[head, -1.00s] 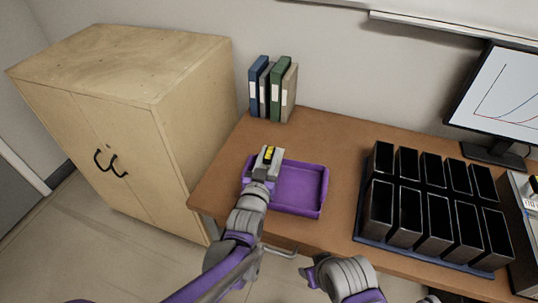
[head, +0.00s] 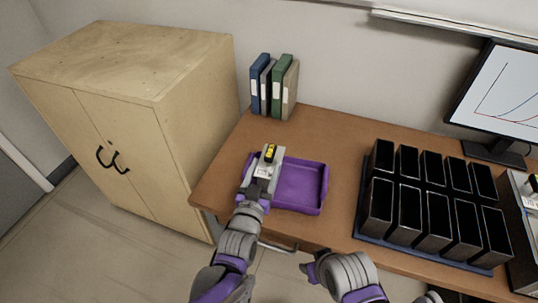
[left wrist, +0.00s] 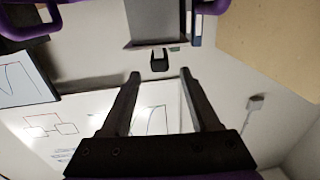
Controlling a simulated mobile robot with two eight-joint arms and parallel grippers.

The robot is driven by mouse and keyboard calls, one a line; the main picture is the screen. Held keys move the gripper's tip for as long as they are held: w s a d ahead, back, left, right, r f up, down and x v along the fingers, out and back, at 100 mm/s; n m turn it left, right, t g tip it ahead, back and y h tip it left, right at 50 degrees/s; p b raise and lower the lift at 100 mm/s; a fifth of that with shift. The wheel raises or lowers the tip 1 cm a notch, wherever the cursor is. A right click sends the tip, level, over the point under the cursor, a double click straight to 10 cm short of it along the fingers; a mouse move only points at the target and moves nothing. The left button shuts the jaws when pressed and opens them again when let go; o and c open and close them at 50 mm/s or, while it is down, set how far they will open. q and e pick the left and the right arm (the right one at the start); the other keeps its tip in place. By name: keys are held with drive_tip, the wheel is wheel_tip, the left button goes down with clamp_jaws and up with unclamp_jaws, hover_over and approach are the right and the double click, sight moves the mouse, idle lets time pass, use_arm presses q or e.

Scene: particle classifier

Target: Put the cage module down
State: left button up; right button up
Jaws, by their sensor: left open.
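The cage module (head: 270,158) is a light grey block with a yellow and black top. It stands at the left side of the purple tray (head: 323,190) on the desk. In the left wrist view, which is upside down, the module's grey body (left wrist: 157,22) shows at the top, with a dark tab (left wrist: 159,60) just beyond my fingertips. My left gripper (head: 260,184) is on the near side of the module. Its two dark fingers (left wrist: 160,76) are spread with nothing between them. Part of my right arm shows at the bottom of the head view; its gripper does not.
A black rack of open bins (head: 437,210) stands on the desk (head: 335,140) right of the tray. Several binders (head: 274,88) stand at the back wall. A monitor (head: 505,95) is at the far right, a wooden cabinet (head: 130,110) at left. Desk behind the tray is clear.

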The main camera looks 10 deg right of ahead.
use_arm(q)
drive_tip(key=v, duration=0.5)
drive_tip(key=shift+s+a, duration=0.15)
drive_tip(key=shift+s, duration=0.1)
drive_tip(key=shift+a, duration=0.1)
drive_tip(key=s+a+f+n+g+y, duration=0.1)
drive_tip(key=s+a+f+g+y, duration=0.15)
drive_tip(key=a, duration=0.55)
drive_tip(key=s+a+f+n+g+y, duration=0.2)
drive_tip(key=a+f+g+y, duration=0.15)
drive_tip(key=a, duration=0.45)
drive_tip(key=s+a+f+n+g+y, duration=0.1)
drive_tip(key=s+a+f+g, duration=0.1)
drive_tip(key=s+a, duration=0.3)
drive_tip(key=s+a+f+n+g+y, duration=0.1)
drive_tip(key=s+a+f+g, duration=0.1)
drive_tip(key=s+a, duration=0.3)
drive_tip(key=s+g, duration=0.1)
drive_tip(key=s, duration=0.3)
drive_tip(key=shift+s+n, duration=0.25)
drive_tip(key=shift+n, duration=0.05)
drive_tip(key=shift+c, duration=0.3)
